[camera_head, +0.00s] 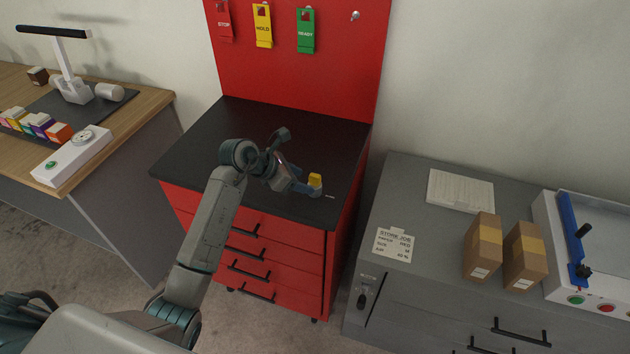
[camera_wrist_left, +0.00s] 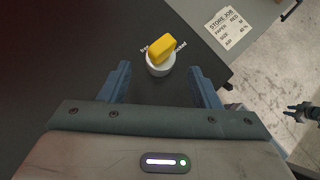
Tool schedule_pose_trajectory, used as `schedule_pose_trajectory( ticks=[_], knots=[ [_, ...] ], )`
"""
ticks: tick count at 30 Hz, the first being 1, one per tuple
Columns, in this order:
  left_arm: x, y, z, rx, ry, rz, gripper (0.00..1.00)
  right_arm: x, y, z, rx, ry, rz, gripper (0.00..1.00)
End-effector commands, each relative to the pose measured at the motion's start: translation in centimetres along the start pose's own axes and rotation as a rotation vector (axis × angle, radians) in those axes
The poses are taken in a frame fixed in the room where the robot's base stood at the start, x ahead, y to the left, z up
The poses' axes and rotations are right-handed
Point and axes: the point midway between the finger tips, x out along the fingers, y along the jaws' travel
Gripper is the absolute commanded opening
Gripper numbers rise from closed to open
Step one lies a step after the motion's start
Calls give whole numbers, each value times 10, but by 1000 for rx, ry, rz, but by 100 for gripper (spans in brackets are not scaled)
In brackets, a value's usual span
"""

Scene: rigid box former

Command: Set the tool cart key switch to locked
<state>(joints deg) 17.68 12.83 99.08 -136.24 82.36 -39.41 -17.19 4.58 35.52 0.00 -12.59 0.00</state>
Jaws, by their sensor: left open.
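The key switch is a yellow knob (camera_head: 315,180) near the front right corner of the red tool cart's black top (camera_head: 300,133). In the left wrist view the knob (camera_wrist_left: 162,47) sits on a round white base (camera_wrist_left: 160,68). It is turned at a slant, with small white lettering on both sides, partly hidden and too small to read fully. My left gripper (camera_head: 303,188) is open and low over the cart top beside the switch. Its fingers (camera_wrist_left: 158,72) lie either side of the base, apart from the knob. A dark gripper-like shape (camera_wrist_left: 300,113), probably my right gripper, shows at the right edge.
Red, yellow and green tags hang on the red back panel (camera_head: 340,40). A grey cabinet (camera_head: 410,175) with a card and two brown boxes (camera_head: 483,247) stands to the right. A wooden desk (camera_head: 150,100) stands to the left. Most of the cart top is clear.

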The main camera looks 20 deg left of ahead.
Motion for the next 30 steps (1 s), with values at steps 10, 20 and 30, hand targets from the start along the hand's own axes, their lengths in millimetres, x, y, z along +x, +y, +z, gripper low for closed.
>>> schedule_pose_trajectory(
  ticks=[10, 20, 30],
  knots=[
    [53, 0, 2, -1, -1, -1, 57, -22, 2, -2, 0, 0, 0, 30],
    [62, 0, 0, 1, -1, 0, 57, -23, 1, -2, 0, 0, -1, 30],
    [62, 0, 0, 1, -1, 0, 12, -23, 1, -2, 0, 0, -1, 30]
  ],
)
